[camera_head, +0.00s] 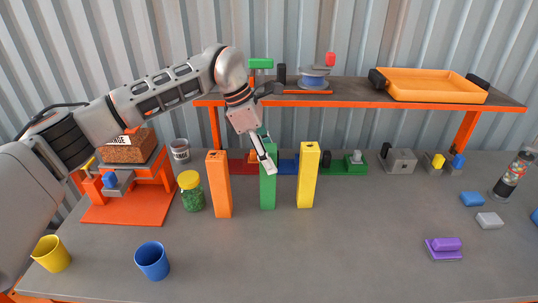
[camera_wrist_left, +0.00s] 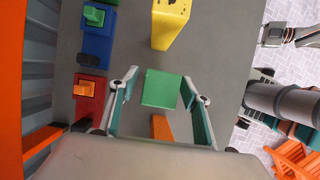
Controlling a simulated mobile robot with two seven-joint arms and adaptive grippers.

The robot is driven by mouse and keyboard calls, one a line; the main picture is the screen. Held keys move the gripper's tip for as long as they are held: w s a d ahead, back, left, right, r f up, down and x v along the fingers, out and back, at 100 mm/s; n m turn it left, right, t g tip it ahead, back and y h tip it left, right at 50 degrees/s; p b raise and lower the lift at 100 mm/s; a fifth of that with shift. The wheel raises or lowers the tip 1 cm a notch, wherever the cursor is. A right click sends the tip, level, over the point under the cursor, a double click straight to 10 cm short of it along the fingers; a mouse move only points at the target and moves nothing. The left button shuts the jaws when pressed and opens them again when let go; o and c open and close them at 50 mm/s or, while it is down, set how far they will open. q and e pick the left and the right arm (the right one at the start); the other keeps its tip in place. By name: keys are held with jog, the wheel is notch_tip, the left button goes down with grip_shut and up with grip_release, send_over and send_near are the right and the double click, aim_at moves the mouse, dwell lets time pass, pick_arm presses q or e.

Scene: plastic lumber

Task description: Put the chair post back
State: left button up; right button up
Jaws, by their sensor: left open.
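Three upright posts stand in a row on the grey table: an orange post (camera_head: 219,187), a green post (camera_head: 268,190) and a yellow post (camera_head: 307,178). I cannot tell from the pictures which one is the chair post. My left gripper (camera_head: 268,165) is open and points down at the top of the green post, a finger hiding part of it. In the left wrist view the green post's top (camera_wrist_left: 161,89) shows between the spread fingers of that gripper (camera_wrist_left: 161,92). The yellow post (camera_wrist_left: 170,22) and orange post (camera_wrist_left: 162,127) show there too. My right gripper is not seen.
A jar with green contents (camera_head: 191,195) stands close left of the orange post. Coloured bases (camera_head: 345,166) line the back. An orange-legged shelf (camera_head: 350,98) carries an orange tray (camera_head: 432,86). Yellow (camera_head: 51,254) and blue (camera_head: 152,262) cups stand at front left. The front middle is clear.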

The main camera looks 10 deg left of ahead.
pick_arm(q)
jog(key=shift+r, duration=0.1)
jog(key=v, duration=1.2)
jog(key=shift+b, duration=0.3)
jog(key=shift+s, duration=0.1)
